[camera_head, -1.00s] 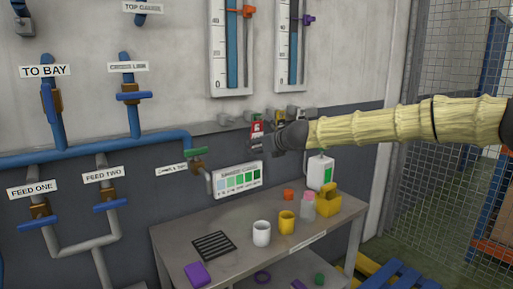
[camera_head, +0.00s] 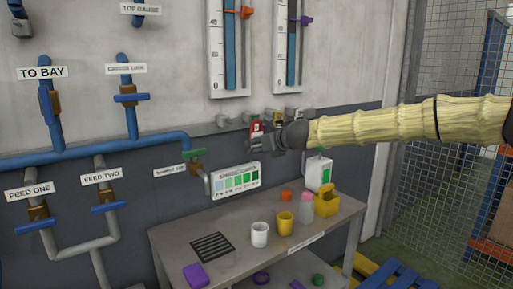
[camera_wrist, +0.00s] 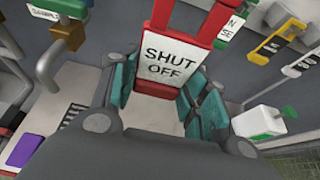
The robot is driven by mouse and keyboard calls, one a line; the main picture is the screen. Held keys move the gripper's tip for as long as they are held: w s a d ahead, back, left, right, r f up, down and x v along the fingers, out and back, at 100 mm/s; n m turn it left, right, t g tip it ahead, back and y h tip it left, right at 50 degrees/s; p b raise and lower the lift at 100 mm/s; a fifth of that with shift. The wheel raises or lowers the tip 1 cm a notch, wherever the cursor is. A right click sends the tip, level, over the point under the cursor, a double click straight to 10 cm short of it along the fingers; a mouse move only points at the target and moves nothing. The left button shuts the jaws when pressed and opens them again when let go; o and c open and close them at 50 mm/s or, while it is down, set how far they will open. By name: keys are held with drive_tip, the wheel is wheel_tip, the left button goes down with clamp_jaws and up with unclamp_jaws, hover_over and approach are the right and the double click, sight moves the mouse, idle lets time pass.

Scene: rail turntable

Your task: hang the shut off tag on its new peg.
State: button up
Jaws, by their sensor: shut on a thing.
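The shut off tag (camera_wrist: 172,60) is red with a white face reading "SHUT OFF", and it is upright in the wrist view. My gripper (camera_wrist: 161,92) is shut on its lower part, with teal pads at both sides. In the head view the red tag (camera_head: 256,127) shows small at the wall, just above my gripper (camera_head: 259,141). A row of pegs on the wall includes a grey one (camera_head: 222,120) left of the tag. Whether the tag's top is on a peg cannot be told, as that part is cut off in the wrist view.
Another red tag (camera_wrist: 230,22) and a yellow tag (camera_wrist: 276,40) are close to the right. A green-handled valve (camera_head: 195,153) and colour chart (camera_head: 236,180) lie below left.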

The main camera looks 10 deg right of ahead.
drive_tip(key=s+d+b, duration=0.1)
drive_tip(key=s+d, duration=0.2)
drive_tip(key=s, duration=0.2)
drive_tip(key=shift+s+r, duration=0.15)
idle(1.0)
idle(0.4)
